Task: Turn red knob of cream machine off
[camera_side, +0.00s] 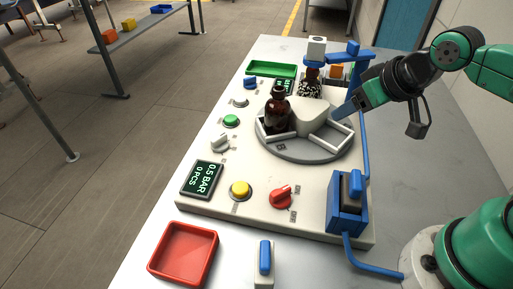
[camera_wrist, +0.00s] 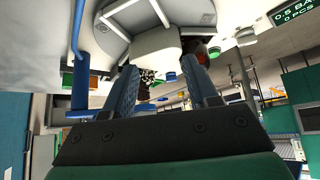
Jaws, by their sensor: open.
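The cream machine (camera_side: 225,185) stands on the pale table. Its red knob (camera_side: 281,197) sits near the front edge, right of a yellow button (camera_side: 240,189); its grip bar slants toward the upper right. My gripper (camera_side: 343,110) is at the right edge of the turntable (camera_side: 320,150), well behind the red knob and apart from it. In the wrist view my gripper (camera_wrist: 160,76) has its two fingers spread with nothing between them. I cannot make out the red knob surely in the wrist view.
A brown bottle (camera_side: 277,110) stands on the turntable. A blue post (camera_side: 363,150) rises at the right, and a blue clamp-like fixture (camera_side: 347,203) stands right of the knob. A display (camera_side: 202,179) reads 0.5 BAR, 0 PCS. A red tray (camera_side: 184,252) lies in front.

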